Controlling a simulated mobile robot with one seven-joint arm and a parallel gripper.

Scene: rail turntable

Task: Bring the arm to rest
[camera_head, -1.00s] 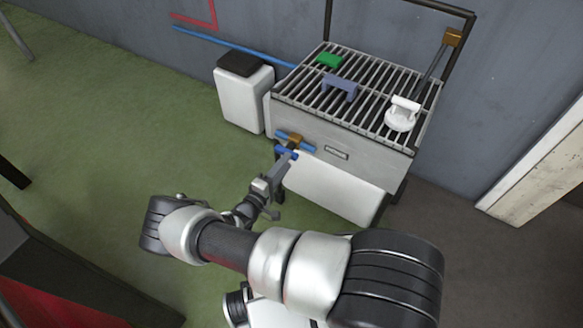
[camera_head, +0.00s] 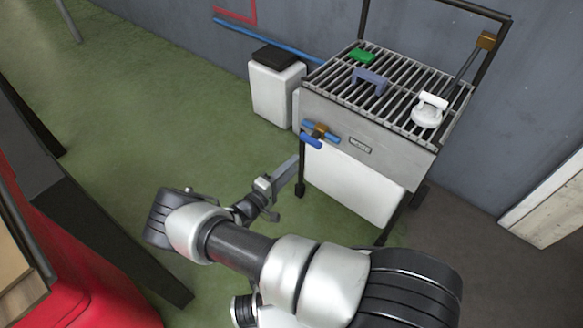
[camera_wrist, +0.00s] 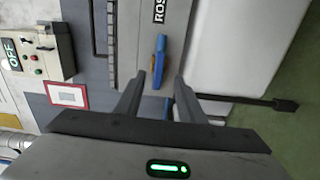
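My arm reaches out low in the head view, bent, with my gripper (camera_head: 292,167) at the front left of a grey grill-topped cart (camera_head: 330,115). A blue handle (camera_head: 322,131) with a brown block sits on the cart's front, just above and right of the fingertips. In the wrist view my gripper (camera_wrist: 160,76) has its two fingers apart. The blue handle (camera_wrist: 161,48), with an orange patch, shows in line with the gap. In the head view a small gap separates fingers and handle. I see nothing held.
On the grill lie a green block (camera_head: 361,55), a blue-grey bracket (camera_head: 370,80) and a white round-based piece (camera_head: 429,111). A white bin (camera_head: 274,90) with a dark lid stands left of the cart. A red and black structure (camera_head: 75,270) is near at left. Green floor lies open between.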

